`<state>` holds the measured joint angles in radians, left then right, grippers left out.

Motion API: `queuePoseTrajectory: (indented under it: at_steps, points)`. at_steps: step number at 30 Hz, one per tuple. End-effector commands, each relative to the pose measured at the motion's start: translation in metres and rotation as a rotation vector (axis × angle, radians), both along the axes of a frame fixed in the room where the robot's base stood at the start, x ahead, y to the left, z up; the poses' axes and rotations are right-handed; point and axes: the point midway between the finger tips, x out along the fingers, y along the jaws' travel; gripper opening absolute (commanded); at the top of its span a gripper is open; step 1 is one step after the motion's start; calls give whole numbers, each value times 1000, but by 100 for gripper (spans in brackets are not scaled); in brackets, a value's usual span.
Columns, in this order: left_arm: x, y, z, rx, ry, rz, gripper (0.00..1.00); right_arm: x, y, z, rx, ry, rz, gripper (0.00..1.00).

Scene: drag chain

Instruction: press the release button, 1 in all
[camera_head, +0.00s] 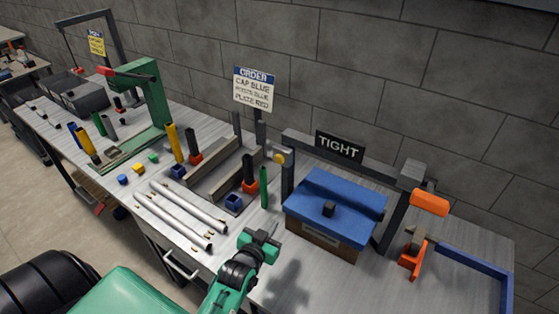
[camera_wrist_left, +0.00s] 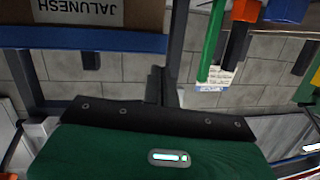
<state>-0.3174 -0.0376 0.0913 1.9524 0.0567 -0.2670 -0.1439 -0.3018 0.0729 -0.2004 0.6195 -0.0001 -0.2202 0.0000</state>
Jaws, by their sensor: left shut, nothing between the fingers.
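A small round yellow knob (camera_head: 279,157), which looks like the release button, sits on a dark bracket by the left post of the gate-like frame (camera_head: 288,178). I cannot tell whether it is pressed in. My left gripper (camera_head: 262,243) is shut and empty above the front of the bench, nearer to me than the knob and apart from it. In the left wrist view the gripper's green body and dark bar (camera_wrist_left: 150,122) fill the bottom; I cannot make out the knob there. My right gripper is not in view.
A box with a blue lid (camera_head: 336,205) stands under the frame, right of my left gripper; a "TIGHT" sign (camera_head: 339,147) is above it. A green rod (camera_head: 264,188) stands left of the frame. White tubes (camera_head: 178,220) lie at left. An orange clamp (camera_head: 412,258) is at right.

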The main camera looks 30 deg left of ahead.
Motion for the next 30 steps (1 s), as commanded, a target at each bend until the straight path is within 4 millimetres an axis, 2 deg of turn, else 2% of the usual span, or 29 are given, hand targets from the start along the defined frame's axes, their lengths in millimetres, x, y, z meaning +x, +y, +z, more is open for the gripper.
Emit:
queuePoseTrajectory:
  at_steps: [3,7,15,21,30]
  points:
    - [15,14,20,13,-149,47,0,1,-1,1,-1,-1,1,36]
    - [25,29,42,32,-310,103,0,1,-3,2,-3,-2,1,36]
    - [26,58,82,85,-622,236,0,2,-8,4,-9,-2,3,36]
    - [18,69,98,119,-770,309,0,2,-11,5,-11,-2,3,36]
    - [13,72,103,133,-827,340,0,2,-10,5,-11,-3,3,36]
